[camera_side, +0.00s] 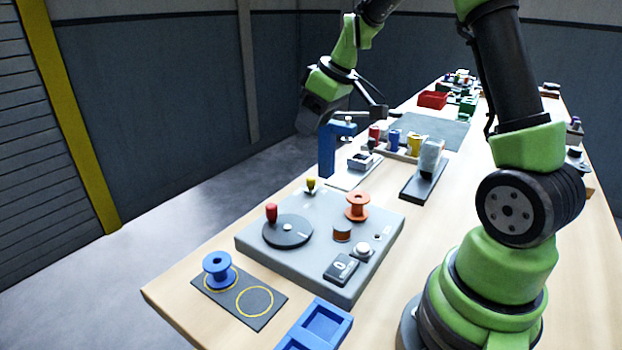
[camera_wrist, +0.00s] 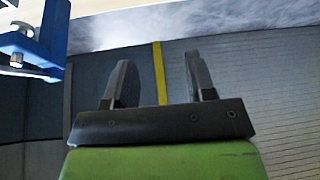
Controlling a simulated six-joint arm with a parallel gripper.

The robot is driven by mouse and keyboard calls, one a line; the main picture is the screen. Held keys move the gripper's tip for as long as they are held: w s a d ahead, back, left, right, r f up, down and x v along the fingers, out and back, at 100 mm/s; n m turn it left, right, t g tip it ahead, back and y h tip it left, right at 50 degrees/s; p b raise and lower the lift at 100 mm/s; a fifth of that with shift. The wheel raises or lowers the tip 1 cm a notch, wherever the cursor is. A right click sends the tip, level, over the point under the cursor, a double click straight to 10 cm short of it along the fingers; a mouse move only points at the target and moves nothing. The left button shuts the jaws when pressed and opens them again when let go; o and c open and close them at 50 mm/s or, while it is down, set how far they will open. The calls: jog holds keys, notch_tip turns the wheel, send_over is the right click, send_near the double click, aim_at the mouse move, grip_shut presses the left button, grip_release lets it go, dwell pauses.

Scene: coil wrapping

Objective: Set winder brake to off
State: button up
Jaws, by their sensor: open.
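The winder is a grey base plate (camera_side: 262,250) on the table in the side view. It carries a dark round disc (camera_side: 288,231) with a red-knobbed crank handle (camera_side: 271,212). A small yellow-knobbed lever (camera_side: 311,184) stands at its back edge, and a black switch box (camera_side: 341,268) sits at its front right. I cannot tell for certain which control is the brake. My gripper (camera_side: 376,108) is raised behind the winder, near the blue post, apart from all the controls. In the wrist view my gripper (camera_wrist: 159,65) has its two fingers spread with nothing between them.
A blue post (camera_side: 327,150) with a clamp stands behind the winder; it fills the upper left of the wrist view (camera_wrist: 52,38). An orange spool (camera_side: 357,207) and a pale round button (camera_side: 363,250) are on the plate. A blue spool (camera_side: 218,270) stands on a dark mat (camera_side: 266,318).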

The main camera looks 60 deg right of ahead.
jog(key=n, duration=0.1)
send_near(311, 178)
jog(key=shift+g, duration=0.4)
jog(key=x, duration=1)
jog(key=shift+w+r, duration=0.1)
jog(key=shift+w, duration=0.2)
